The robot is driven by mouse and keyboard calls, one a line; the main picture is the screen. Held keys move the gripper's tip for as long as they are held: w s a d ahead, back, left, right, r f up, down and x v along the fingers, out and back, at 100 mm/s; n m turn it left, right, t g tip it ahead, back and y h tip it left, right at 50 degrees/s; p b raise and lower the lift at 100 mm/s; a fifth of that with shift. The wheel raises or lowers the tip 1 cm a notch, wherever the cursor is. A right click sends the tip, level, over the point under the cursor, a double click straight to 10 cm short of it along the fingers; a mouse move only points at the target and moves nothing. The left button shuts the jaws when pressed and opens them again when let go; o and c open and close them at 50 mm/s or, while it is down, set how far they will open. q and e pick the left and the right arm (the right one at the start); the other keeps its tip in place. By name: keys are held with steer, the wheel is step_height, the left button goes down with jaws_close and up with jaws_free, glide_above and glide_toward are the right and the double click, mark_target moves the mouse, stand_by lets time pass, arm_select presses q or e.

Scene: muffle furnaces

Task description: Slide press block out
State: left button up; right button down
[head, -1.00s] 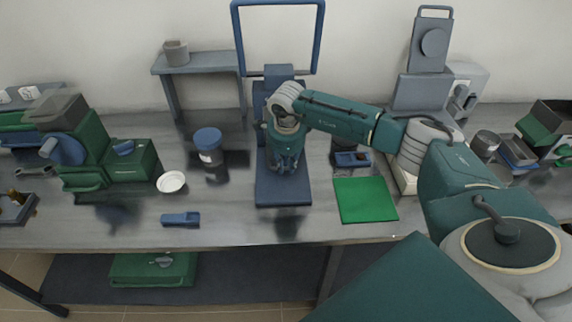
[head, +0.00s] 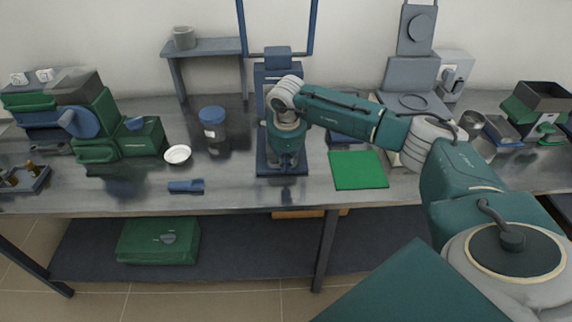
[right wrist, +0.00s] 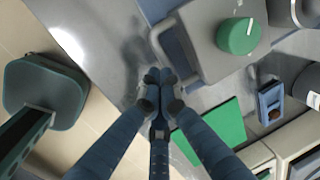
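The blue press (head: 282,78) stands at the middle of the table, with a flat blue base (head: 262,170). My right gripper (head: 287,164) points down over the front of this base, and my arm hides much of the press. In the right wrist view the fingertips of my right gripper (right wrist: 158,76) are together, and I see nothing between them. A grey body with a round green knob (right wrist: 238,36) and a curved grey handle is just past the fingertips. I cannot make out the press block. My left gripper is not in view.
A green mat (head: 358,170) lies right of the press. A blue-lidded jar (head: 213,130), a white dish (head: 177,154) and a small blue tool (head: 187,186) lie to the left. The table's front edge is close, with a green case (head: 158,240) on the shelf below.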

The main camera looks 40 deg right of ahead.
steer(key=c, duration=1.9)
jaws_free()
steer(key=shift+d+f, duration=0.2)
steer(key=shift+f, duration=0.05)
steer(key=shift+r, duration=0.3)
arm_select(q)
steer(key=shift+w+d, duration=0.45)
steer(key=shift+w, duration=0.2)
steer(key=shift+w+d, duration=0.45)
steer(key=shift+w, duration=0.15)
arm_select(e)
steer(key=r, duration=0.4)
steer(key=s+a+r, duration=0.1)
steer(key=r, duration=0.6)
steer(key=shift+s+a+r, duration=0.15)
steer(key=shift+s+r, duration=0.15)
steer(key=shift+s, duration=0.05)
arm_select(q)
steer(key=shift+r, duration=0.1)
arm_select(e)
steer(key=shift+a, duration=0.15)
